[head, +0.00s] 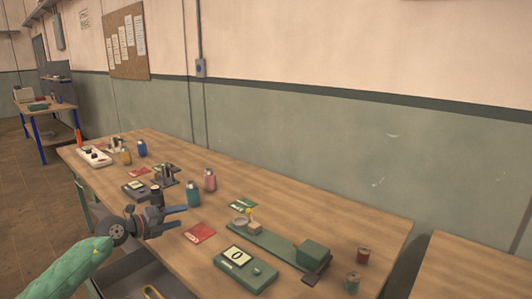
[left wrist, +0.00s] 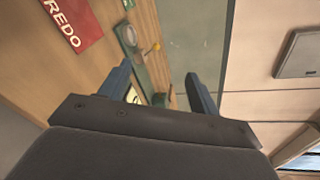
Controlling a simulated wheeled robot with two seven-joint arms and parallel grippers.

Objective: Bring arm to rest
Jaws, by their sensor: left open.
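My left gripper (head: 178,217) is over the front edge of the wooden table (head: 310,210) in the head view, with its arm coming in from the lower left in a green sleeve. Its two blue fingers are apart and nothing is between them. In the left wrist view the open fingers (left wrist: 163,88) stand over the tabletop on the left and the wall on the right. A red card (head: 199,232) lies just right of the fingers; it also shows with white letters in the left wrist view (left wrist: 73,25). My right gripper is not in view.
A green meter (head: 246,270) and a long green device (head: 268,243) lie to the right. Several bottles, such as a teal one (head: 193,194) and a pink one (head: 210,181), stand behind the gripper. Red (head: 363,257) and green (head: 352,282) spools stand at the right. An open drawer (head: 140,275) is below the gripper.

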